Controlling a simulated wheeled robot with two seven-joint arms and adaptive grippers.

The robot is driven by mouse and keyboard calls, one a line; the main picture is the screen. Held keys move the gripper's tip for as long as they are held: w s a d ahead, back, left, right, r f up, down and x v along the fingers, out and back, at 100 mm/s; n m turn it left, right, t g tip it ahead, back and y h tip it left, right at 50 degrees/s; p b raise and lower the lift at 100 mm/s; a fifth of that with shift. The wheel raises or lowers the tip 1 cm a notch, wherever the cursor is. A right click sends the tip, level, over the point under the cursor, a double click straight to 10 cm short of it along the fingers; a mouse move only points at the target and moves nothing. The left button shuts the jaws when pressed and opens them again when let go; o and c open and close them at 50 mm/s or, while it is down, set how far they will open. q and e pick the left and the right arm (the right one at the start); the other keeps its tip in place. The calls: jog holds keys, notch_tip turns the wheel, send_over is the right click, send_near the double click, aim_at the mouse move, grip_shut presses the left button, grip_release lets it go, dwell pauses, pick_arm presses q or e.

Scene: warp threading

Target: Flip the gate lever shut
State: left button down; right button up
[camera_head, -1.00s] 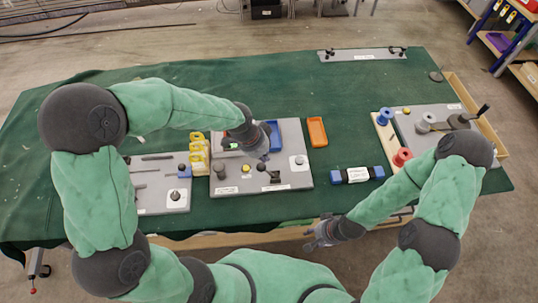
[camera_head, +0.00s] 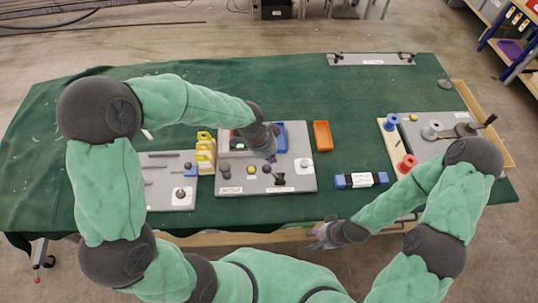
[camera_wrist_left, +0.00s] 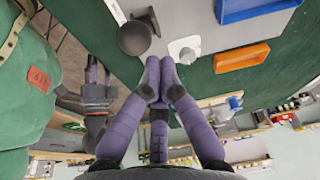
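A grey board (camera_head: 235,188) carries several knobs and a small black bracket with a dark ball-ended lever (camera_head: 278,179), which looks like the gate lever. In the left wrist view, a large dark ball (camera_wrist_left: 135,39) beside black metal shows just left of the fingertips. I cannot tell whether the lever is shut. My left gripper (camera_head: 272,157) is above the board, just behind the lever. In the wrist view its purple fingertips (camera_wrist_left: 158,78) are together with nothing seen between them. My right gripper (camera_head: 322,236) hangs at the table's front edge, away from the board; its fingers are too small to judge.
A blue tray (camera_head: 281,136) and an orange tray (camera_head: 322,136) lie behind and right of the lever. A yellow rack (camera_head: 205,153) stands left of the board. A blue-ended block (camera_head: 360,180) lies to the right. Green cloth between the boards is mostly clear.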

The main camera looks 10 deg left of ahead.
pick_arm(q)
jog(key=s+a+r+p, duration=0.1)
jog(key=a+r, duration=0.5)
jog(key=r, duration=0.1)
jog(key=shift+s+a+p, duration=0.35)
jog(key=shift+s, duration=0.05)
jog(key=shift+f, duration=0.1)
